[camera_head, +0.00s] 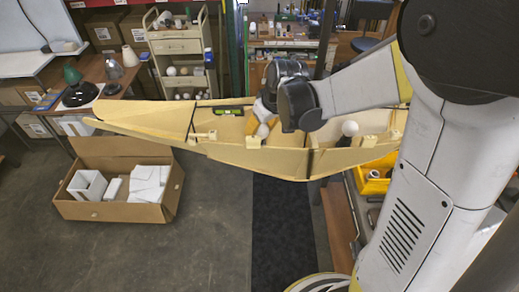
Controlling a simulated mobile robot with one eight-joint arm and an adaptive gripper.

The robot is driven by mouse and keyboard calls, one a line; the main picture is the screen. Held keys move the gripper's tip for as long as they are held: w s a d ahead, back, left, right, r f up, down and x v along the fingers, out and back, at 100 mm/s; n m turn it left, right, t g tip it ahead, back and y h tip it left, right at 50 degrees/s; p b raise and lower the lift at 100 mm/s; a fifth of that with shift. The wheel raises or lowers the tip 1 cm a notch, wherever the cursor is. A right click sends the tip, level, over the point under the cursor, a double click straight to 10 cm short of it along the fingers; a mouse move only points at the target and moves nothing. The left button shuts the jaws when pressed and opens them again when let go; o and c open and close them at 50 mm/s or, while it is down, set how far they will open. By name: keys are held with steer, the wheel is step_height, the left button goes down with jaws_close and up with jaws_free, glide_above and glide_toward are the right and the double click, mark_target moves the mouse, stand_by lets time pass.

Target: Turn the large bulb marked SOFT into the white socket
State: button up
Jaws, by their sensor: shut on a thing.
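My gripper (264,118) is over the middle of a long beige wooden bench-like piece and is partly hidden by my own wrist. It is shut on a pale rounded bulb (262,131) that shows just below it, close to a small beige block. I cannot read any marking on the bulb, nor tell whether it touches a socket beneath. Another white round bulb (350,128) stands farther right on the same beige piece (235,153). I cannot clearly make out the white socket.
A yellow bin (374,176) is at the right, partly behind my arm. An open cardboard box (117,209) with white items is on the floor at left. A shelf cart (181,60) stands behind. Lamp shades (113,69) are on a table at left.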

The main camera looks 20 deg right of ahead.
steer(key=shift+f, duration=0.1)
stand_by(1.1)
steer(key=m+h+b, duration=0.1)
steer(key=m, duration=0.3)
steer(key=shift+a+f, duration=0.1)
steer(key=shift+m+h+b, duration=0.35)
steer(key=shift+m+h, duration=0.45)
steer(key=shift+m, duration=0.6)
steer(key=shift+m+h+b, duration=0.35)
steer(key=shift+m+h, duration=0.05)
steer(key=shift+m, duration=0.8)
steer(key=m+g+h, duration=0.1)
steer(key=m, duration=0.3)
steer(key=shift+m+b, duration=0.3)
steer(key=shift+b, duration=0.1)
